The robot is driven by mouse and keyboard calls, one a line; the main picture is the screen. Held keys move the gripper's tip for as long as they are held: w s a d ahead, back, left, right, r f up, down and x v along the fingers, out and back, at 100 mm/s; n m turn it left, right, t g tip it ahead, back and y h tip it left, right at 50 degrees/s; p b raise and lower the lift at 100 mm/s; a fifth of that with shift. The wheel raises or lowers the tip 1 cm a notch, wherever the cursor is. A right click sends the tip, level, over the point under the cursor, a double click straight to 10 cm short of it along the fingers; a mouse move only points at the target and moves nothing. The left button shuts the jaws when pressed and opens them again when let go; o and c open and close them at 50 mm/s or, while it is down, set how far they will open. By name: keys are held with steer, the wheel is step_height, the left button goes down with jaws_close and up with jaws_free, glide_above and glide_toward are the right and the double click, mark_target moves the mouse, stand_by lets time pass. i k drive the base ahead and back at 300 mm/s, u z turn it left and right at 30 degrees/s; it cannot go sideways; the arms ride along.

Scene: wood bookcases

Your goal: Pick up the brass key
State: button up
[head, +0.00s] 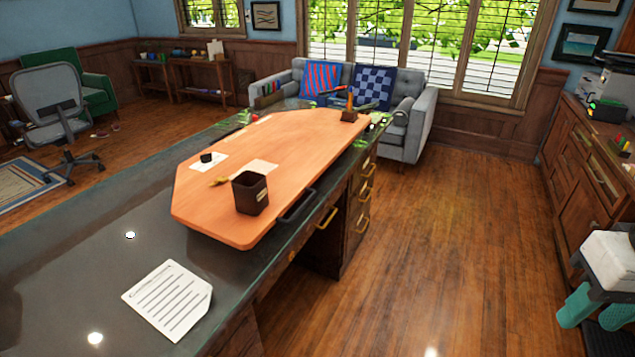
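A small brass-yellow object (218,181), which looks like the brass key, lies on the orange wooden desk board (295,150), left of a dark brown cup (250,193). It is too small to make out its shape clearly. My gripper (590,320), with two teal fingers, hangs at the lower right edge, over the floor and far right of the desk. The fingers stand apart with nothing seen between them. Part of the gripper is cut off by the frame edge.
A lined paper (170,298) lies on the dark desk top (70,270). Pale papers, a small black item (207,157) and a pen stand (350,112) are on the board. Drawers (358,200) face the open wood floor (440,240). A cabinet (575,165) stands right.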

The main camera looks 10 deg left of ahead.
mark_target(222, 180)
steer(key=u, duration=0.05)
steer(key=k, duration=0.25)
steer(key=z, duration=0.6)
steer(key=i, duration=1.65)
steer(key=u, duration=1.05)
steer(key=i, duration=0.9)
steer(key=u, duration=1.4)
steer(key=i, duration=0.5)
steer(key=u, duration=0.5)
